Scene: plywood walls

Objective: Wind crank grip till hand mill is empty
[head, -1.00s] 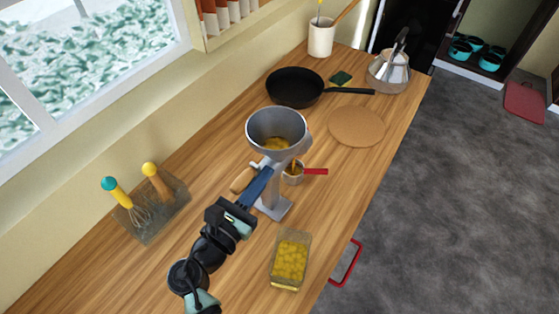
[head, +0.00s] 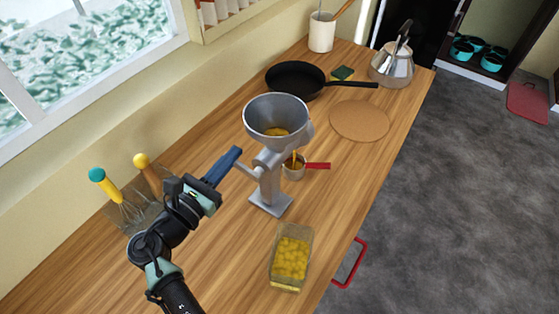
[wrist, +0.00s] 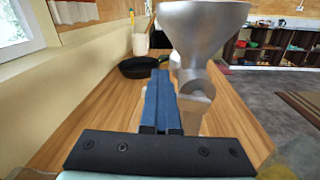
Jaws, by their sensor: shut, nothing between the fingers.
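The grey hand mill (head: 270,189) stands upright on the wooden counter, and it also shows in the wrist view (wrist: 205,30). Yellow pieces (head: 277,131) lie low in its hopper. The grey crank arm (head: 246,172) points left from the mill body toward my fingers. The wooden crank grip is not visible; my gripper may hide it. My gripper (head: 238,152) is left of the mill, its blue fingers shut with nothing between them. They also show shut in the wrist view (wrist: 160,74). A small cup (head: 293,173) with a red handle stands at the mill, with yellow matter above it.
A clear container of yellow pieces (head: 291,258) stands in front of the mill. A utensil holder (head: 120,214) is near the wall at left. A black pan (head: 295,82), round cork mat (head: 360,120) and kettle (head: 392,66) lie beyond. The counter's right side is partly clear.

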